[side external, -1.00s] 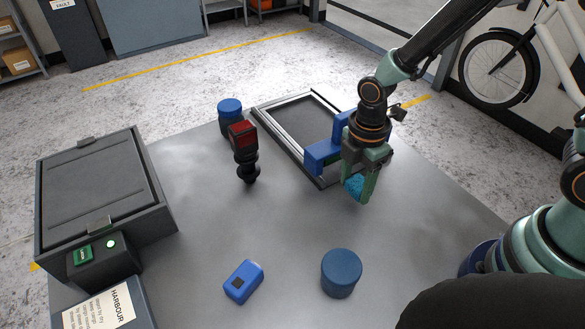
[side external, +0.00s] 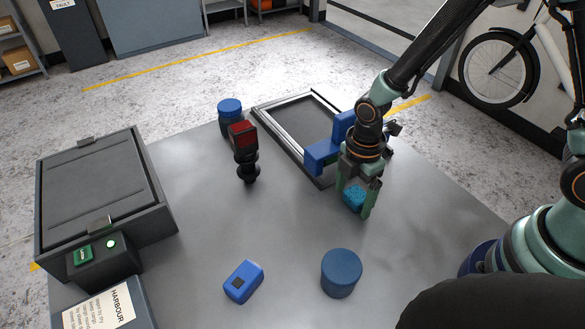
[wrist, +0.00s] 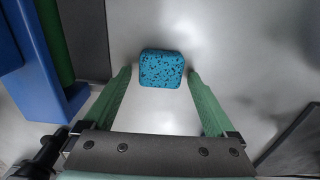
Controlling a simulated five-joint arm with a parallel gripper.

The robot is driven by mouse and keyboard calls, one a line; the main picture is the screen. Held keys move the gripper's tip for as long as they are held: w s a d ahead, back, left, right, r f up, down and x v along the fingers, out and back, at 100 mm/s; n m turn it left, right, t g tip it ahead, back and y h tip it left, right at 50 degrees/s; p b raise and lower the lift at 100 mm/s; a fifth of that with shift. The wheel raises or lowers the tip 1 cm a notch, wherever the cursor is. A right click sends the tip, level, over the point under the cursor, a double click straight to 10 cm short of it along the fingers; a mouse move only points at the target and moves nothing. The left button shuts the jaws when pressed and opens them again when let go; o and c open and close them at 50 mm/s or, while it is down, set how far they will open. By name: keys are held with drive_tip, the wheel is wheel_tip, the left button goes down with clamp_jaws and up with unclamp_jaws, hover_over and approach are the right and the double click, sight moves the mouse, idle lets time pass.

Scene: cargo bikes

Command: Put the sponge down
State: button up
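The sponge (side external: 354,198) is a small blue block with dark speckles. It rests on the grey table, between the green fingers of my gripper (side external: 353,211). In the wrist view the sponge (wrist: 161,69) sits between the fingertips of my gripper (wrist: 159,73), with a narrow gap on each side. The fingers are spread and do not grip it. My gripper points down, still low around the sponge.
A blue block-shaped piece (side external: 322,156) and a dark framed panel (side external: 283,121) stand just behind my gripper. A blue cylinder (side external: 341,272) and a blue device (side external: 243,281) lie in front. A red-topped black object (side external: 246,160) stands left. The middle table is clear.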

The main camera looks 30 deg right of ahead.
sight(353, 195)
drive_tip(key=shift+r, duration=0.1)
wheel_tip(353, 195, up, 12)
drive_tip(key=s+d+r+m+t, duration=0.2)
drive_tip(key=d+r+m+t, duration=0.3)
drive_tip(key=d+r+m, duration=0.5)
wheel_tip(353, 195, up, 2)
drive_tip(key=m, duration=0.8)
drive_tip(key=shift+s+d+r+t, duration=0.2)
drive_tip(key=shift+s+d+t, duration=0.05)
drive_tip(key=shift+d+t, duration=0.05)
idle(0.6)
